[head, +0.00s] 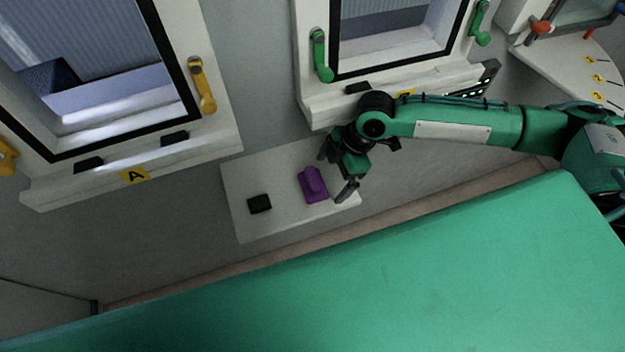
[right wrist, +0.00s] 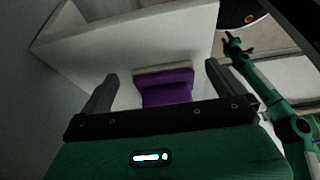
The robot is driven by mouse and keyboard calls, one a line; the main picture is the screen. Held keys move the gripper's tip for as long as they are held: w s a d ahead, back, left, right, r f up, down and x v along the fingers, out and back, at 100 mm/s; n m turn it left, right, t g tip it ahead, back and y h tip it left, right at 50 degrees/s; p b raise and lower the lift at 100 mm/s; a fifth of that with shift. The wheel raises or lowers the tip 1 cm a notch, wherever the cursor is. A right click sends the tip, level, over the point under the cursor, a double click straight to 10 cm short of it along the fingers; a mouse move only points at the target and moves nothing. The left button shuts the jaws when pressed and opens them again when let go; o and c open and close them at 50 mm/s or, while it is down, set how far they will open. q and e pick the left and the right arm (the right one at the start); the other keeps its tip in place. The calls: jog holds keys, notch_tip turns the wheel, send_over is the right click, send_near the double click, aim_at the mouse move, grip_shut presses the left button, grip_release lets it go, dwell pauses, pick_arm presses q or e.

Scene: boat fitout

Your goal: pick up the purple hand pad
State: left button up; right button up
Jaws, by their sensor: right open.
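The purple hand pad (head: 313,185) lies on a pale shelf (head: 273,224) below the windows in the head view. My right gripper (head: 337,179) is open and empty just to the right of the pad. In the right wrist view the purple hand pad (right wrist: 165,86) shows between the two open fingers of my right gripper (right wrist: 162,82), ahead of them. Its near part is hidden by the gripper body. I cannot tell whether a finger touches it.
A small black block (head: 259,204) lies on the shelf left of the pad. A window with yellow handles (head: 202,85) is at left, and one with green handles (head: 321,56) is above the shelf. A large green surface (head: 400,275) fills the front.

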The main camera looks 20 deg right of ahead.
aim_at(314, 177)
jog(key=shift+a, duration=0.2)
jog(key=a+p, duration=0.1)
jog(key=a, duration=0.3)
jog(key=shift+a+r, duration=0.1)
jog(key=shift+a, duration=0.2)
jog(key=shift+s+a+f+p, duration=0.1)
jog(key=shift+a+f+p, duration=0.1)
jog(key=shift+a+p, duration=0.1)
jog(key=shift+f, duration=0.4)
jog(key=shift+c, duration=0.2)
jog(key=c, duration=1)
pick_arm(q)
jog(key=shift+w+r, duration=0.7)
jog(key=shift+r, duration=0.25)
